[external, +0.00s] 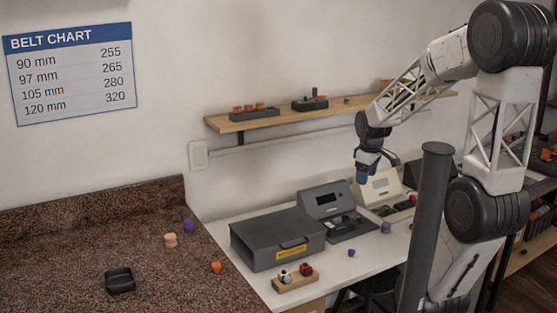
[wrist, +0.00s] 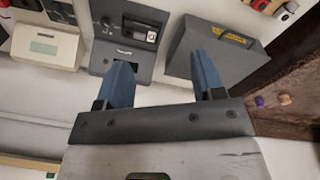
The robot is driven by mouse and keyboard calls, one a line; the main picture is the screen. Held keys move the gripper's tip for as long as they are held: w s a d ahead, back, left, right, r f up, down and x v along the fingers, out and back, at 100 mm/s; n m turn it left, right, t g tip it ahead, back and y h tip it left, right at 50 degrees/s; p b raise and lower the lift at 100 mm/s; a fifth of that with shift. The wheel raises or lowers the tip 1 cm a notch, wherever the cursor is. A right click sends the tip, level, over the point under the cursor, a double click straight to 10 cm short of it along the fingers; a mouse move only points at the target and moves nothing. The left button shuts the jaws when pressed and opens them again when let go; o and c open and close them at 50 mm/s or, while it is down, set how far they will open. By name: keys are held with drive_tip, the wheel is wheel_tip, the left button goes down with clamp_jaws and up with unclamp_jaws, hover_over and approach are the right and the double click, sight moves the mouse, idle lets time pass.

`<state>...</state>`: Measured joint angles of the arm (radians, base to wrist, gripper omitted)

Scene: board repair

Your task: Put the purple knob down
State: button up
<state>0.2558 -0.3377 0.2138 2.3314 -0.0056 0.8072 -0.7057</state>
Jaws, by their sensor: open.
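Several purple pieces show in the external view, and I cannot tell which is the purple knob. One purple piece (external: 188,226) is on the speckled brown counter, and it also shows in the wrist view (wrist: 259,101). A larger dull purple piece (external: 386,228) and a small purple piece (external: 351,253) are on the white table. Another purple piece (external: 314,92) stands at the dark holder on the wall shelf. My gripper (external: 364,178) is above the back of the white table, below the shelf. In the wrist view its blue fingers (wrist: 162,68) are apart with nothing between them.
A grey box with a yellow label (external: 275,240) and a grey device with a display (external: 328,208) stand on the white table (external: 335,268). A beige device (external: 381,188) is beside them. A wooden block with knobs (external: 296,281) is in front. The wall shelf (external: 240,124) holds dark trays.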

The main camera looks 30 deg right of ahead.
drive_tip(key=s+a+r+m+t, duration=0.1)
drive_tip(key=s+a+r+m, duration=0.4)
drive_tip(key=s+a, duration=0.6)
drive_tip(key=s+r, duration=0.1)
drive_tip(key=s, duration=0.1)
drive_tip(key=shift+s, duration=0.4)
